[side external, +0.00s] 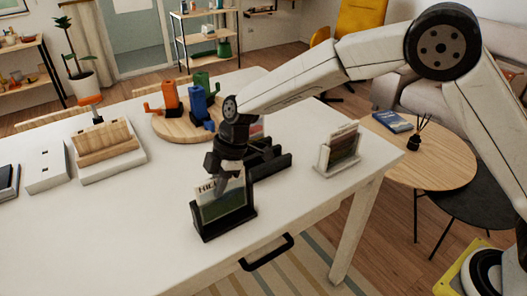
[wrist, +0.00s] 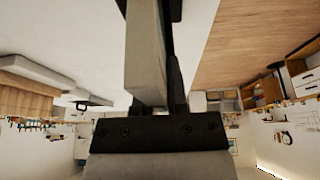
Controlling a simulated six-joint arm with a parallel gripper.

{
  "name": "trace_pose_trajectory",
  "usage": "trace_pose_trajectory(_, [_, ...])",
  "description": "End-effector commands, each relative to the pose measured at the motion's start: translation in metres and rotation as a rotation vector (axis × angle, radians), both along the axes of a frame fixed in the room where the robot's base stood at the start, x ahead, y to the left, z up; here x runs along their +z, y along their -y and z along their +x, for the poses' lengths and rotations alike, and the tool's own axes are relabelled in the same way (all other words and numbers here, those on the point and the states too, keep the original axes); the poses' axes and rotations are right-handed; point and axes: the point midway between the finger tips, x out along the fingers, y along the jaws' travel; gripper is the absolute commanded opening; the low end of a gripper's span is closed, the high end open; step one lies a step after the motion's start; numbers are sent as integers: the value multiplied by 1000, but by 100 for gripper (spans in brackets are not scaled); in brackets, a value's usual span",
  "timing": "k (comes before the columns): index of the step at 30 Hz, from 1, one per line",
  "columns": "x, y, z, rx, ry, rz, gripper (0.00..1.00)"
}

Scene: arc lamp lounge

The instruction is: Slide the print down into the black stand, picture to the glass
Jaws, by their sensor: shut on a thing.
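The black stand (side external: 199,223) stands upright on the white table near its front edge, its glass front facing the camera. The print (side external: 207,188) is upright at the stand, with its pale lettered top edge showing above the frame and a greenish picture area showing through the glass. My gripper (side external: 221,186) is shut on the print's top edge, from above. The fingers cover the right part of the lettering. How deep the print sits in the stand is hidden by the frame. In the wrist view a pale strip and dark parts fill the middle, and I cannot tell the print there.
Behind the stand is another black holder (side external: 270,162). A white stand with a picture (side external: 338,150) is at the right. A wooden block on a white base (side external: 106,147) is at the left. The front left tabletop is clear.

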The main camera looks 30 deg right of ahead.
Motion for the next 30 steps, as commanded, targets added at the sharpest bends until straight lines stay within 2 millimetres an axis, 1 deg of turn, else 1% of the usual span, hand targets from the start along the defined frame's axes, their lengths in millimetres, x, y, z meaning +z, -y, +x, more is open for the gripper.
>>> trace_pose_trajectory(8, [-5, 0, 0, -1, 0, 0, 0])
trace_pose_trajectory(9, [-5, 0, 0, 0, 1, 0, 30])
trace_pose_trajectory(12, [-5, 0, 0, -1, 1, 0, 58])
trace_pose_trajectory(23, [-4, 0, 0, -1, 0, 0, 58])
trace_pose_trajectory(26, [0, 2, 0, -1, 0, 0, 58])
trace_pose_trajectory(30, [11, 6, 1, -2, 1, 1, 58])
